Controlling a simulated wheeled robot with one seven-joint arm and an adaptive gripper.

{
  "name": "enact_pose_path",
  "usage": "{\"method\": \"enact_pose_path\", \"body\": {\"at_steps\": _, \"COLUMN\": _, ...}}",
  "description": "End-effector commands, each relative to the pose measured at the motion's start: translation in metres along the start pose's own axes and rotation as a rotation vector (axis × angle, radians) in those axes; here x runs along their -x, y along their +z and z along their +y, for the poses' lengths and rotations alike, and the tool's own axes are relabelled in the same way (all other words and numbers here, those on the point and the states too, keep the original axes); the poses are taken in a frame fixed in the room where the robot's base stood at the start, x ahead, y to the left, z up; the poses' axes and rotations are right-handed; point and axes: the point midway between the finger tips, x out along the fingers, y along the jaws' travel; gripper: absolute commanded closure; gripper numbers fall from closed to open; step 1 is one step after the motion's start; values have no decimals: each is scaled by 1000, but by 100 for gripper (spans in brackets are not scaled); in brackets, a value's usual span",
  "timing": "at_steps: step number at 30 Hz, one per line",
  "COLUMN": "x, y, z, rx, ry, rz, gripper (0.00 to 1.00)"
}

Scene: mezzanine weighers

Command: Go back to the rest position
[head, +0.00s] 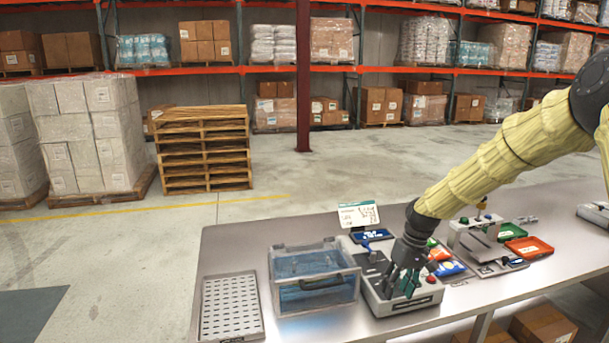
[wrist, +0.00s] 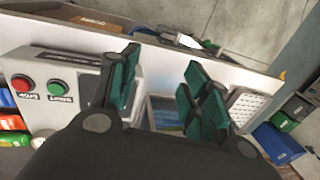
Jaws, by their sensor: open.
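My gripper (head: 403,282) hangs at the end of my yellow-sleeved arm, over the grey machine (head: 400,299) on the metal table. In the wrist view its two green-padded fingers (wrist: 160,97) are spread apart with nothing between them. The machine's red and green buttons (wrist: 40,85) show to the left of the fingers in the wrist view. I cannot tell from these views whether the fingertips touch the machine.
A clear lidded box with blue contents (head: 313,279) and a perforated tray (head: 231,306) stand left of the machine. A small sign (head: 358,214) stands behind it. A weighing stand (head: 475,240) and an orange tray (head: 529,247) lie to the right. Open floor lies beyond the table.

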Motion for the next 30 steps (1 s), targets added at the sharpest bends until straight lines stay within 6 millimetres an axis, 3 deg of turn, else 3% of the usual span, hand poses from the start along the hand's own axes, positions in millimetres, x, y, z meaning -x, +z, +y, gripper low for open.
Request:
{"method": "enact_pose_path", "body": {"at_steps": 8, "x": -69, "y": 33, "z": -9, "rx": -27, "ry": 3, "rz": 4, "gripper": 53}}
{"method": "enact_pose_path", "body": {"at_steps": 11, "x": -106, "y": 50, "z": -14, "rx": -43, "ry": 5, "rz": 3, "gripper": 53}}
{"method": "enact_pose_path", "body": {"at_steps": 14, "x": -156, "y": 73, "z": -18, "rx": -66, "ry": 9, "rz": -1, "gripper": 53}}
{"method": "enact_pose_path", "body": {"at_steps": 21, "x": -268, "y": 156, "z": -31, "rx": -132, "ry": 31, "rz": 0, "gripper": 53}}
{"method": "enact_pose_path", "body": {"at_steps": 26, "x": -325, "y": 230, "z": -40, "rx": -177, "ry": 57, "rz": 1, "gripper": 53}}
{"method": "enact_pose_path", "body": {"at_steps": 30, "x": -363, "y": 300, "z": -49, "rx": -215, "ry": 89, "rz": 3, "gripper": 53}}
